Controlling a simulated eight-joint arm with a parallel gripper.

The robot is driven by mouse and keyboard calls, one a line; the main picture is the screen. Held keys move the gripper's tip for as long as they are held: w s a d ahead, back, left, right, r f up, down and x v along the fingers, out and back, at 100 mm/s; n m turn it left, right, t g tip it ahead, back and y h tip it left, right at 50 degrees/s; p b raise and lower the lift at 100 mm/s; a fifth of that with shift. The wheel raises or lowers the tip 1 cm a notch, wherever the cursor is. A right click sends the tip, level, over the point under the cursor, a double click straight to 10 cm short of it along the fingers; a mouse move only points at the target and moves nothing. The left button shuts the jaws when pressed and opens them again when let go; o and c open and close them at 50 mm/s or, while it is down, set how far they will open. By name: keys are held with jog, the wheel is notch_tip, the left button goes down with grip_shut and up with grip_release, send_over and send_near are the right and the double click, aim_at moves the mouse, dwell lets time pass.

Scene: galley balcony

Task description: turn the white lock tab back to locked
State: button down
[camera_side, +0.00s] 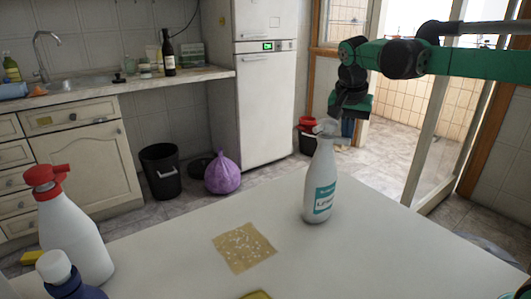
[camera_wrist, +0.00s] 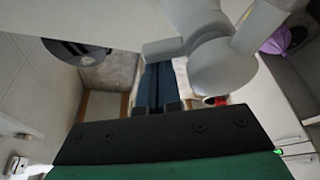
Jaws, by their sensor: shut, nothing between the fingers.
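A white spray bottle (camera_side: 318,185) with a teal label stands upright on the white table, right of centre. Its pale spray head (camera_side: 326,128) is at the top and fills the upper middle of the wrist view (camera_wrist: 222,65). I cannot make out the white lock tab or its position clearly; the nozzle end (camera_wrist: 163,48) points left in the wrist view. My gripper (camera_side: 335,116) is shut and empty, close by the spray head in the side view. In the wrist view its dark fingers (camera_wrist: 157,78) lie together just below the nozzle; I cannot tell whether they touch it.
A white bottle with a red spray head (camera_side: 75,235) and a blue bottle with a white cap (camera_side: 65,275) stand at the table's left front. A speckled yellow cloth (camera_side: 243,247) lies flat left of the spray bottle. The table right of the bottle is clear.

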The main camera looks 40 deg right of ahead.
jog(key=shift+s+a+m, duration=0.1)
jog(key=shift+m, duration=0.5)
jog(key=m, duration=0.2)
jog(key=a+m+g, duration=0.1)
jog(key=m, duration=0.1)
jog(key=shift+s+a+g, duration=0.15)
jog(key=shift+s+g, duration=0.15)
jog(key=shift+s, duration=0.1)
jog(key=m, duration=0.1)
jog(key=a+m+g, duration=0.1)
jog(key=m, duration=0.1)
jog(key=shift+s+a, duration=0.2)
jog(key=shift+a, duration=0.15)
jog(key=shift+w, duration=0.1)
